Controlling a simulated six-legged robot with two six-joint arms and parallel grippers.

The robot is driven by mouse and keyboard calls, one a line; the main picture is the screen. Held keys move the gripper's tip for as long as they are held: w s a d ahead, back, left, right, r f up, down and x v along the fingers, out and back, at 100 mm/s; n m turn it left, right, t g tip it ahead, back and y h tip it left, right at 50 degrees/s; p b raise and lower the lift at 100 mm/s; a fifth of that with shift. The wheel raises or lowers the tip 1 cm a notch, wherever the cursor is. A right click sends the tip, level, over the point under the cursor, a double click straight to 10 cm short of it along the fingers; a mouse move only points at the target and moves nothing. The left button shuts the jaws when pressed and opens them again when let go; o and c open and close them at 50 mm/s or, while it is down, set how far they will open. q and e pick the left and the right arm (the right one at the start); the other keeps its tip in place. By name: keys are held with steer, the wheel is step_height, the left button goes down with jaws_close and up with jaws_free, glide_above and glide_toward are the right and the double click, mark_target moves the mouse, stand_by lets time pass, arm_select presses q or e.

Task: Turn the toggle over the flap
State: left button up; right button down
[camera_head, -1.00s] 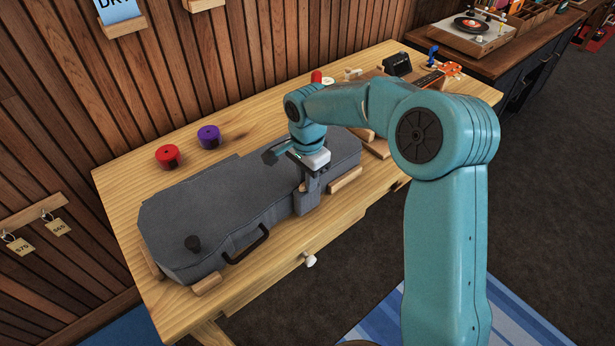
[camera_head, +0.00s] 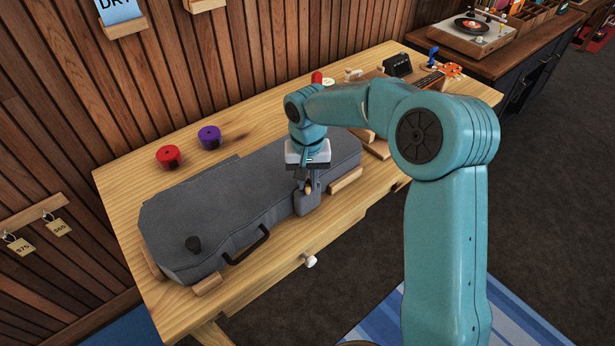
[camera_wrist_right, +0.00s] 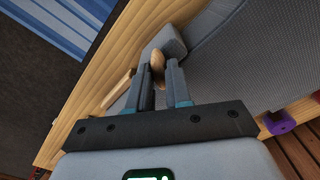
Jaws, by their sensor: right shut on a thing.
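The grey case (camera_head: 225,205) lies shut on the wooden workbench. Its grey flap (camera_head: 308,205) hangs at the front edge, near the right end. My right gripper (camera_head: 307,187) is over the flap, shut on the tan wooden toggle (camera_head: 308,191). In the right wrist view the toggle (camera_wrist_right: 157,60) sits between the tips of my right gripper (camera_wrist_right: 160,74), against the grey flap (camera_wrist_right: 169,41). The fingers hide part of the toggle. My left gripper is not in view.
Wooden blocks (camera_head: 345,181) stand around the case. Red (camera_head: 168,156) and purple (camera_head: 209,137) rolls stand behind it. A drawer knob (camera_head: 310,261) juts from the bench front.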

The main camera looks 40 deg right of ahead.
mark_target(308, 183)
steer(key=n, duration=0.3)
steer(key=shift+n, duration=0.3)
steer(key=shift+n+p, duration=0.35)
steer(key=shift+n, duration=1.35)
steer(key=c, duration=1)
jaws_free()
steer(key=shift+c, duration=0.2)
step_height(308, 183, up, 16)
steer(key=shift+r+p, duration=0.25)
steer(key=shift+p, duration=0.15)
